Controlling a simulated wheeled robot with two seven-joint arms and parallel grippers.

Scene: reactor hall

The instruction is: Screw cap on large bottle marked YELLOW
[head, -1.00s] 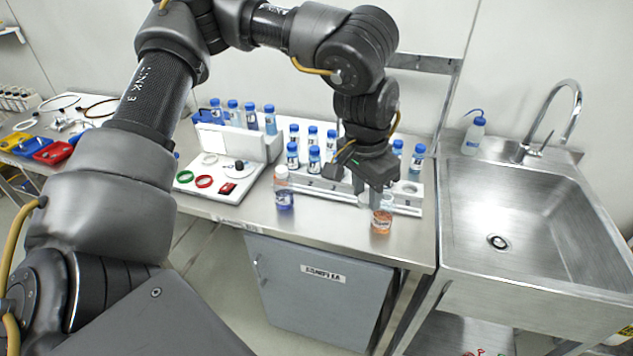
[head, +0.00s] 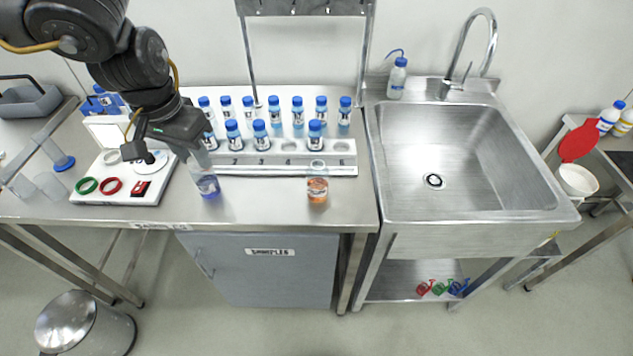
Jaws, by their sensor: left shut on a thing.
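My left gripper (head: 172,150) hangs over the bench, above and left of a clear bottle with purple-blue liquid (head: 208,186). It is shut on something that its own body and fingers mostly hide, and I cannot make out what. The clear top of the purple bottle meets the gripper's outline, and I cannot tell whether they touch. A clear bottle with orange liquid (head: 317,190) stands upright to the right near the front edge. Small writing on both bottles is too small to read, so I cannot tell which is marked YELLOW. My right gripper is not in view.
A white rack (head: 290,169) with numbered places and several blue-capped bottles stands behind. A white panel (head: 140,197) with green and red rings lies left, beside clear glassware. The sink (head: 465,165) and a wash bottle (head: 397,80) are right. The bench between the two bottles is clear.

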